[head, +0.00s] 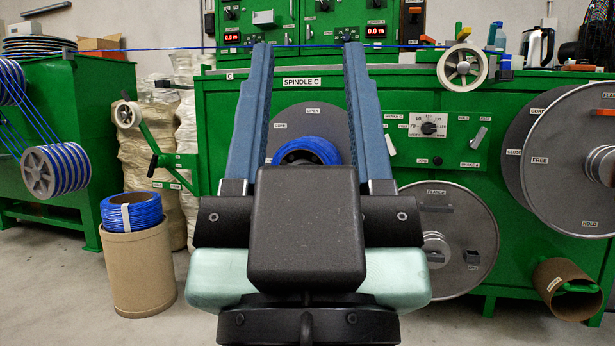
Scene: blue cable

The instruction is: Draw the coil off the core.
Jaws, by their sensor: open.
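A blue cable coil (312,148) sits on the spindle marked "SPINDLE C", in front of a grey disc (300,120) labelled "OPEN" and "CORE". The core inside the coil shows only as a dark part at the coil's middle. My gripper (306,52) is in the foreground with its two long blue fingers wide apart and nothing between them. In the picture the coil appears between the fingers, lower than their tips. I cannot tell how far the fingers are from it. My gripper's dark body hides the lower part of the coil and disc.
A tied blue coil (132,212) rests on a cardboard drum (138,268) at left. A loose grey flange (445,240) leans against the green machine (330,85) at lower right. A large reel (575,160) stands at right. A blue cable line crosses at finger-tip height in the picture.

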